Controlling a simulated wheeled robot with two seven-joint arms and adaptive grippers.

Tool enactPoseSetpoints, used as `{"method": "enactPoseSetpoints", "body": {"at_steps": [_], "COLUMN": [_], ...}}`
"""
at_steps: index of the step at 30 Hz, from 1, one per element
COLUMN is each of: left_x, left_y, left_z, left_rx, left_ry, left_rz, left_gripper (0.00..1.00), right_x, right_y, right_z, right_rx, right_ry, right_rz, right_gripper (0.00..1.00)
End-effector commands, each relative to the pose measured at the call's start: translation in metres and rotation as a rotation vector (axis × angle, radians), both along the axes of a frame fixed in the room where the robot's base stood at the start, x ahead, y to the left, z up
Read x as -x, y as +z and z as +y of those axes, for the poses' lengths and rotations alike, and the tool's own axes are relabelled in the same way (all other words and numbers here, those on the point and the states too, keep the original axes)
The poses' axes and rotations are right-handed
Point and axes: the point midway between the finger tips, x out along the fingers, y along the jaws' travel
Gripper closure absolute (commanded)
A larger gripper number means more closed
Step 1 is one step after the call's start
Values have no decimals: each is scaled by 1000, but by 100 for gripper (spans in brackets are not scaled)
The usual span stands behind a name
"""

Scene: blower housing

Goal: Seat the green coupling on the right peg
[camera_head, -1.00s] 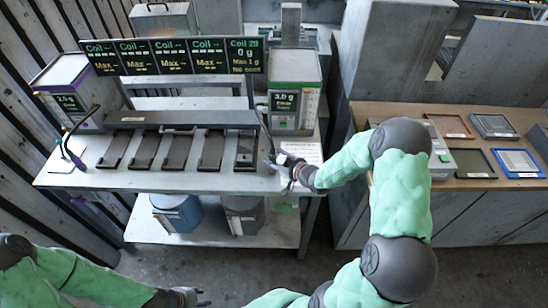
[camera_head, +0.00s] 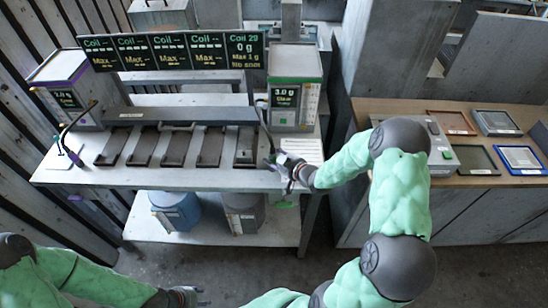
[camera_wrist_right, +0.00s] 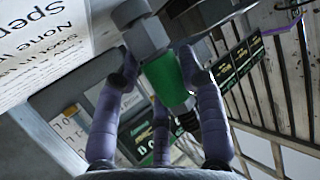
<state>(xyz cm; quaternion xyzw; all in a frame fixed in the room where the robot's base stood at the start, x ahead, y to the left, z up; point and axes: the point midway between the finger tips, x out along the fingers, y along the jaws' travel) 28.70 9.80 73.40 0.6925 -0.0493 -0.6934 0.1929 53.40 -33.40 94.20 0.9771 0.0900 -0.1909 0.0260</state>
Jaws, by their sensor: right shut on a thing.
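My right gripper (camera_head: 276,161) is at the front right edge of the grey bench. In the right wrist view its fingers (camera_wrist_right: 160,62) are shut around the green coupling (camera_wrist_right: 168,80), a green cylinder with a grey block-like part against its far end. In the head view the coupling is too small to make out, and a black hose (camera_head: 264,122) runs down to this gripper from the green-trimmed unit (camera_head: 295,95). I cannot make out the right peg or whether the coupling touches it. My left gripper (camera_head: 188,296) is low at the bottom edge, away from the bench, its fingers unclear.
A purple-trimmed unit (camera_head: 68,90) stands at left with its own hose (camera_head: 68,130). Several dark trays (camera_head: 175,148) line the bench below the display board (camera_head: 165,52). A white sheet (camera_head: 302,151) lies beside my right gripper. Several small framed trays (camera_head: 521,158) sit on the right counter.

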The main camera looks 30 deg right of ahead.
Motion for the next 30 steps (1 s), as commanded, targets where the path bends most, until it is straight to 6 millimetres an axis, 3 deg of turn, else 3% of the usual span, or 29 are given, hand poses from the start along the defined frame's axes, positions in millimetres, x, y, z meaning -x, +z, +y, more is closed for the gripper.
{"method": "enactPoseSetpoints", "body": {"at_steps": [3, 4, 6, 20, 30], "left_x": [0, 0, 0, 0, 0], "left_y": [-3, -2, -2, -2, -2], "left_z": [0, 0, 0, 0, 0], "left_rx": [0, 0, 0, 0, 0], "left_ry": [0, 0, 0, 0, 0], "left_rz": [0, 0, 0, 0, 0], "left_gripper": [60, 60, 60, 60, 60], "right_x": [0, 0, 0, 6, 61], "right_y": [-3, -2, -2, 0, 23], "right_z": [0, 0, 0, -2, -13], "right_rx": [0, 1, 1, 1, 2], "right_ry": [-1, -1, -1, -2, -5], "right_rz": [-1, -1, -1, 0, 0], "right_gripper": [100, 55, 35, 33, 33]}}
